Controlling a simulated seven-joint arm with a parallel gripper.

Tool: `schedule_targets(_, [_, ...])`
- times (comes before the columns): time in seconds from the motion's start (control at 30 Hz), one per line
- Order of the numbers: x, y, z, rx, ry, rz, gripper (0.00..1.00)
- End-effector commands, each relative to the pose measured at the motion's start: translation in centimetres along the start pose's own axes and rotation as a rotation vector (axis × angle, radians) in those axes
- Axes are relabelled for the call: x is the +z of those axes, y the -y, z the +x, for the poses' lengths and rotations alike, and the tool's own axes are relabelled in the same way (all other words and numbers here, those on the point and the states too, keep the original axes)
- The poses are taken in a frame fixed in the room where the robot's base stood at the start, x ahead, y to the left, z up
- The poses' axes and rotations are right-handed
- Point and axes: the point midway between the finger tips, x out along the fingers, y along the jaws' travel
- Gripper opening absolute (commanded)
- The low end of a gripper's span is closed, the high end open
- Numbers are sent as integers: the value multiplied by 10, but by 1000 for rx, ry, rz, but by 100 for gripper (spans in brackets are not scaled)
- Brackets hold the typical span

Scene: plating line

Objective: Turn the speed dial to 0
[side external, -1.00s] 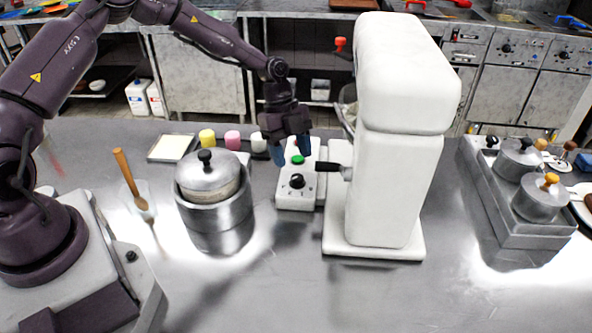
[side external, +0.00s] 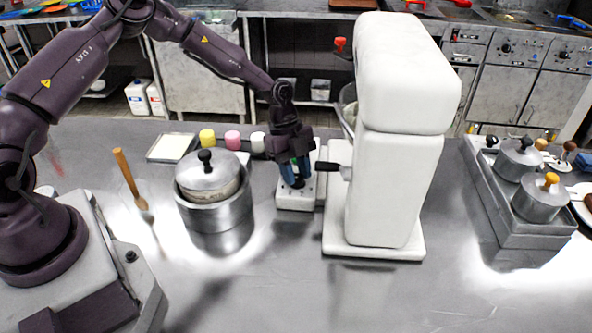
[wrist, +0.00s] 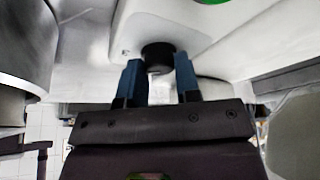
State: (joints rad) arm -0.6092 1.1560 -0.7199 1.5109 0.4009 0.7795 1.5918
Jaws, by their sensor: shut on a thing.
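The speed dial (wrist: 158,56) is a black round knob on a white control box (side external: 294,203) beside the white mixer (side external: 395,190). In the wrist view it sits between the tips of the two blue fingers of my gripper (wrist: 160,80). In the side view my gripper (side external: 294,182) is over the front of the control box, fingers pointing down, shut on the dial. There the fingers hide the dial, so its pointer and setting cannot be read. A green button (wrist: 212,1) shows at the top edge of the wrist view.
A lidded steel pot (side external: 222,212) stands left of the control box. The mixer's black lever (side external: 326,166) sticks out close to the right of my gripper. Yellow, pink and white cups (side external: 232,140) stand behind. The table front is clear.

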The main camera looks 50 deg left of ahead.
Motion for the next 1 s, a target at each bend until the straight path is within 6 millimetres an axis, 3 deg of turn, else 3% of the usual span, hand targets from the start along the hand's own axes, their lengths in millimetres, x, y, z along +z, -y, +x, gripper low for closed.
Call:
schedule_targets(0.37, [0,-1,-1,-46,1,-112,7])
schedule_targets(1.0, [-2,-4,-1,-247,1,-595,7])
